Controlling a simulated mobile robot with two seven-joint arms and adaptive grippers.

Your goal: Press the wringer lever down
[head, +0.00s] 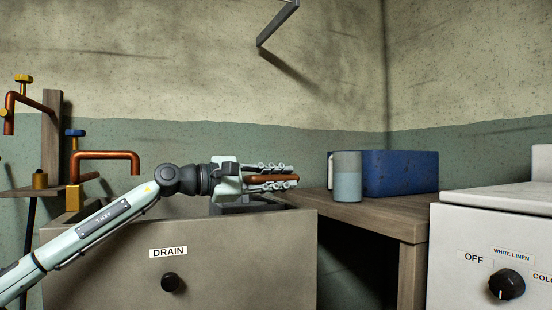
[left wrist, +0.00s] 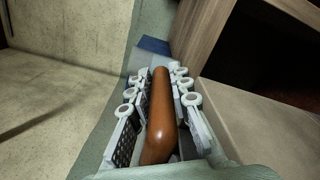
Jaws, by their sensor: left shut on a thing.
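My left gripper (head: 290,180) is shut on a brown, rounded handle (head: 270,178), which appears to be the grip of the wringer lever. The handle lies lengthwise between the two fingers, just above the top of the grey cabinet. In the left wrist view the handle (left wrist: 164,110) runs up the middle, between the left gripper's (left wrist: 160,85) padded fingers. A dark grey block (head: 245,207) is below the gripper on the cabinet top; the gripper hides how the handle joins it. My right gripper is not in view.
The grey cabinet (head: 230,265) has a DRAIN label and a black knob. Copper pipes with a blue tap (head: 75,133) stand at left. A grey-blue cylinder (head: 347,178) and a blue box (head: 400,172) are on the wooden counter (head: 385,216). A white machine (head: 450,235) is at right.

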